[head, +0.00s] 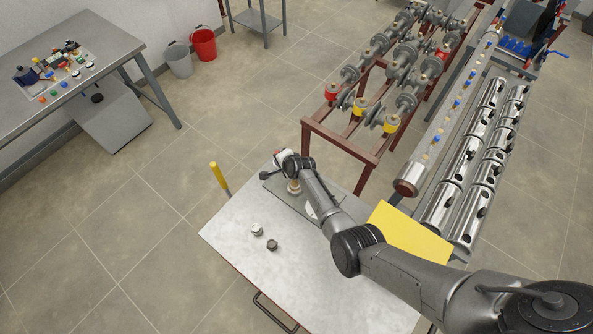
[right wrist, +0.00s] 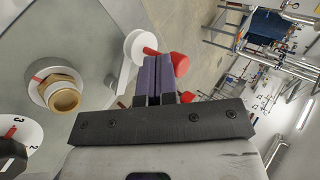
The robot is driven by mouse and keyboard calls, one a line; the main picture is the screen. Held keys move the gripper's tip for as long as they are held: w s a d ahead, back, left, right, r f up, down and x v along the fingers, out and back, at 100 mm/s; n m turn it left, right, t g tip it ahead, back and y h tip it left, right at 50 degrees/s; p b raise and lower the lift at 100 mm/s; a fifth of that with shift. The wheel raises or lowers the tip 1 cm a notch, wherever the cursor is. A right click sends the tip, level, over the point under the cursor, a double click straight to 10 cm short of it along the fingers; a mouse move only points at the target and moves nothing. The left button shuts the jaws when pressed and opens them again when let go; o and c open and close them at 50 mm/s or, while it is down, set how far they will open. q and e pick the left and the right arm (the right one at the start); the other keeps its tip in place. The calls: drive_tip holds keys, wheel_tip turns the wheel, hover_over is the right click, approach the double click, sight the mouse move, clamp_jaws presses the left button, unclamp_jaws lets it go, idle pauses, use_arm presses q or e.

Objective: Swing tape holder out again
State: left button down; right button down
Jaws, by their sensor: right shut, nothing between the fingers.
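My right gripper (head: 284,158) is over the far edge of the metal-topped table. In the right wrist view its two dark purple fingers (right wrist: 156,68) are closed together, with nothing between them. A white round part (right wrist: 137,45) with a red piece (right wrist: 180,62) is right beside the fingertips; it may be the tape holder, but I cannot be sure. The fingers partly hide it, and I cannot tell whether they touch it. In the head view my wrist largely covers this spot. My left gripper is not in view.
A brass fitting (right wrist: 62,97) on a white disc is left of the fingers on the panel. The table (head: 235,240) carries two small nuts (head: 264,237) and a yellow sheet (head: 410,232). Racks with valves and steel cylinders (head: 465,165) stand beyond.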

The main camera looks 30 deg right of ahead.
drive_tip(key=p+v, duration=0.3)
drive_tip(key=v, duration=1)
drive_tip(key=shift+s+r, duration=0.3)
idle(0.3)
